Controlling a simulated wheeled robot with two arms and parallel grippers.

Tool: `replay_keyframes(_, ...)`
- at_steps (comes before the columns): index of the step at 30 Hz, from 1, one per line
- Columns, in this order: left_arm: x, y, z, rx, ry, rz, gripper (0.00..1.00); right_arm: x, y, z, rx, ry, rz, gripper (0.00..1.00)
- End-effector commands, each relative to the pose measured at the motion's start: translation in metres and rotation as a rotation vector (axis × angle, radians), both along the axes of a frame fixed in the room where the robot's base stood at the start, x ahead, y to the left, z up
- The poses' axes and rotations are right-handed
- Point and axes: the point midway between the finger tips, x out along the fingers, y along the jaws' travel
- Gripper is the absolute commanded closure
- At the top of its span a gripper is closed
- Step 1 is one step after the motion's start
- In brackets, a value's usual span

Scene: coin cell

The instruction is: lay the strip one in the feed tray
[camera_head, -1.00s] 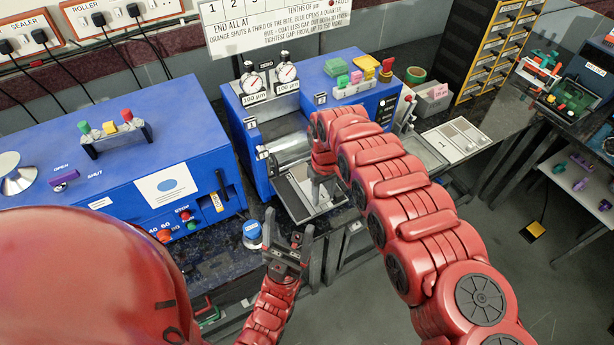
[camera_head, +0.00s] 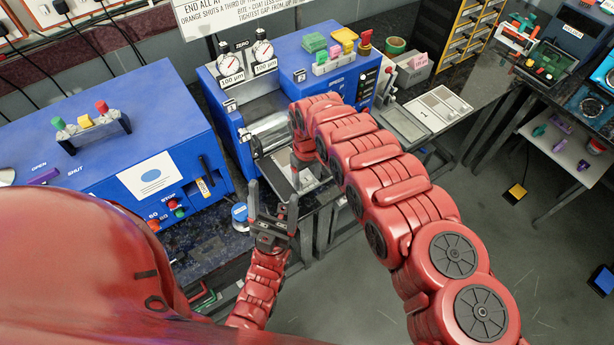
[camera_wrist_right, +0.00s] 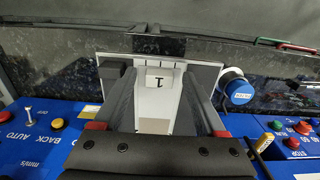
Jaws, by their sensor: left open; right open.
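The strip one (camera_wrist_right: 160,80), a pale strip marked 1 with a tan-grey patch, lies on the feed tray (camera_wrist_right: 205,73) in the right wrist view. My right gripper (camera_wrist_right: 162,85) is open, one finger on each side of the strip; I cannot tell whether the fingers touch it. In the head view the feed tray (camera_head: 310,186) is at the front of the blue roller machine (camera_head: 250,115), partly covered by my right arm and gripper (camera_head: 301,170). My left gripper (camera_head: 272,198) is open and empty, left of the tray.
The blue sealer machine (camera_head: 130,150) stands at left. A blue-lidded jar (camera_head: 240,213) is on the dark bench between the machines.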

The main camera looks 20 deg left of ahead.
Motion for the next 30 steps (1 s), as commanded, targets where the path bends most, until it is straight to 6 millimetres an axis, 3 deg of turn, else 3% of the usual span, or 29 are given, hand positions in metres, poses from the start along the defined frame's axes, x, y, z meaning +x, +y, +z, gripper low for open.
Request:
replay_keyframes(8, 0.000, 0.000, -0.007, 0.000, 0.000, 0.000, 0.23, 0.001, 0.001, 0.009, 0.001, -0.001, 0.001, 0.27)
replay_keyframes(20, 0.000, 0.000, -0.039, 0.000, 0.000, 0.000, 0.23, 0.001, 0.000, 0.069, 0.000, -0.003, -0.001, 0.27)
replay_keyframes(21, 0.000, 0.000, -0.029, 0.000, 0.001, 0.000, 0.23, 0.002, -0.002, 0.085, 0.000, -0.004, -0.002, 0.27)
replay_keyframes(24, 0.000, 0.000, -0.018, 0.000, 0.000, 0.000, 0.23, 0.002, -0.001, 0.103, 0.001, -0.004, 0.000, 0.27)
replay_keyframes(30, 0.000, 0.000, -0.017, 0.000, 0.000, 0.000, 0.23, 0.001, -0.001, 0.118, 0.001, -0.002, -0.001, 0.27)
